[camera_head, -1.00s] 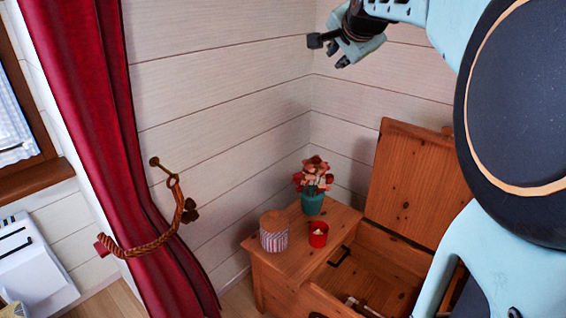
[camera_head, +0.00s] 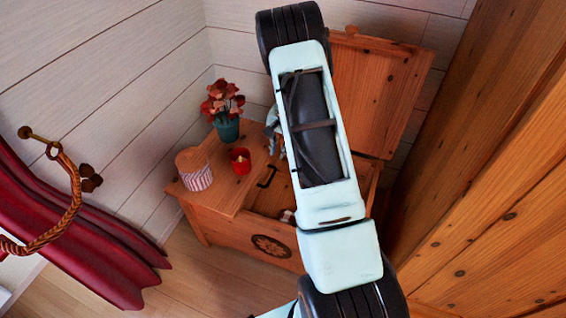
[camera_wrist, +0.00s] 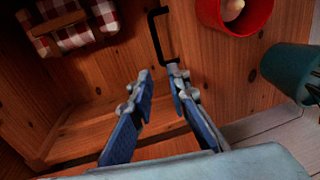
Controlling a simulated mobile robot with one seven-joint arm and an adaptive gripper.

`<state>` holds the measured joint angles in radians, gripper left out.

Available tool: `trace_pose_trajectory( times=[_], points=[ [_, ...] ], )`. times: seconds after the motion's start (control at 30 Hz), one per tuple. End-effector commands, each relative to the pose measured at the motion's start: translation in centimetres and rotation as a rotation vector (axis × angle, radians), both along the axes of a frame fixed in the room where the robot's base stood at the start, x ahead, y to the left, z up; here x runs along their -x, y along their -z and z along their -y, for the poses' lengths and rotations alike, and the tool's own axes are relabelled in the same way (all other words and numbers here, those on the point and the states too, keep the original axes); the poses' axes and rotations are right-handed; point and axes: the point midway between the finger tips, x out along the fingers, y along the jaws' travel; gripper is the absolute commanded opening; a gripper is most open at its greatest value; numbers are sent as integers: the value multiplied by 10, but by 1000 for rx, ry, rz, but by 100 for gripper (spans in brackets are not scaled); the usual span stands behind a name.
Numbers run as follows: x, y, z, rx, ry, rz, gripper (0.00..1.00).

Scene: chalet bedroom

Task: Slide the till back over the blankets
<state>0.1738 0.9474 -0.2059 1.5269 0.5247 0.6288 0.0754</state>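The wooden chest (camera_head: 225,225) stands against the corner with its lid (camera_head: 375,85) raised. A wooden section with a black handle (camera_head: 266,177), which looks like the till, is at the left of the chest opening. The handle also shows in the wrist view (camera_wrist: 157,35). A red-and-white checked bundle (camera_wrist: 75,32), apparently the blankets, lies inside the chest at the wrist view's upper left. My gripper (camera_wrist: 160,73) is partly open and empty, its right fingertip close to the handle's near end. Contact cannot be told. In the head view my arm hides most of the gripper and chest interior.
On the chest's left top stand a striped canister (camera_head: 194,172), a red candle cup (camera_head: 240,160) and flowers in a teal pot (camera_head: 227,128). The cup and pot are close to my gripper in the wrist view.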

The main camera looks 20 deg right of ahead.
Motion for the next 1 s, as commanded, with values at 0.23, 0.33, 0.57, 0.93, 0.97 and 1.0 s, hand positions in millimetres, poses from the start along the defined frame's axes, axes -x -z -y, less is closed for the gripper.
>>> trace_pose_trajectory(
  times=[0.23,0.33,0.57,0.93,0.97,1.0],
  points=[
    [6,33,-12,-37,-11,-19,16],
    [4,52,-14,-35,-12,-21,16],
    [-2,94,-19,-34,-13,-19,16],
    [-6,118,-22,-33,-11,-16,16],
    [-6,118,-22,-33,-11,-16,16],
    [-6,118,-22,-33,-11,-16,16]
  ],
)
